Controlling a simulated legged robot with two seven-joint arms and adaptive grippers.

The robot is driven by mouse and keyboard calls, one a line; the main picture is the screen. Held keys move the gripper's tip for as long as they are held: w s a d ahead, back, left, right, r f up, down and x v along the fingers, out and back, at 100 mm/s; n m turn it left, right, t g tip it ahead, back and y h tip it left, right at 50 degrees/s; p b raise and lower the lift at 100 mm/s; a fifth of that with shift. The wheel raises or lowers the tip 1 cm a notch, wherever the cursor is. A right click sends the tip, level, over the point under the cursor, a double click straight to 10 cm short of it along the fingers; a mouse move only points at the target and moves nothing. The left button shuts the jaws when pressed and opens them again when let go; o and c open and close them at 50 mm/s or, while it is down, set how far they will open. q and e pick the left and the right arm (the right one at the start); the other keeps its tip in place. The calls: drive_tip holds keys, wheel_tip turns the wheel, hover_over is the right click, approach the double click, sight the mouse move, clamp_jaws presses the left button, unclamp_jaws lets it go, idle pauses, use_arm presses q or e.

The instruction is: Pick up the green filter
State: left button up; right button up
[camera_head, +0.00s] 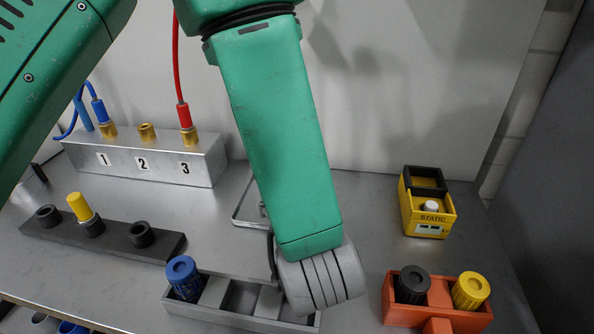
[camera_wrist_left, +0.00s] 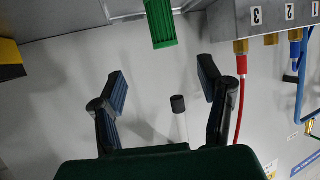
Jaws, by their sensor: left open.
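The green filter (camera_wrist_left: 160,24) shows at the top middle of the left wrist view, a ribbed green block cut off by the top edge. My left gripper (camera_wrist_left: 162,85) is open, its two dark fingers spread wide with the filter beyond them, between their lines and apart from both. Nothing is gripped. In the head view my green arm and grey wrist cover the middle, and neither the filter nor the left fingers can be seen there. My right gripper is in neither view.
A metal block numbered 1 to 3 (camera_head: 140,160) carries hoses at the back left. A dark rack (camera_head: 62,232) holds a yellow piece. A grey tray (camera_head: 222,312) holds a blue-capped piece. A yellow STATIC box (camera_head: 428,215) and an orange holder (camera_head: 405,315) stand right.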

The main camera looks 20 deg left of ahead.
use_arm(q)
drive_tip(key=x, duration=0.3)
drive_tip(key=a+x, duration=0.1)
drive_tip(key=x, duration=0.2)
drive_tip(key=s+x, duration=0.1)
drive_tip(key=x, duration=0.2)
drive_tip(key=shift+a+f, duration=0.1)
drive_tip(key=shift+a, duration=0.2)
drive_tip(key=shift+w+d, duration=0.2)
drive_tip(key=shift+w, duration=0.05)
drive_tip(key=w, duration=0.1)
drive_tip(key=w+f, duration=0.1)
drive_tip(key=w+a+f, duration=0.1)
drive_tip(key=shift+w+b, duration=0.3)
drive_tip(key=shift+w, duration=0.05)
drive_tip(key=shift+w+a+f, duration=0.1)
drive_tip(key=shift+a, duration=0.65)
drive_tip(key=c, duration=1)
drive_tip(key=shift+d, duration=0.25)
drive_tip(key=c, duration=0.4)
drive_tip(key=shift+d, duration=0.3)
clamp_jaws()
drive_tip(key=shift+r, duration=0.2)
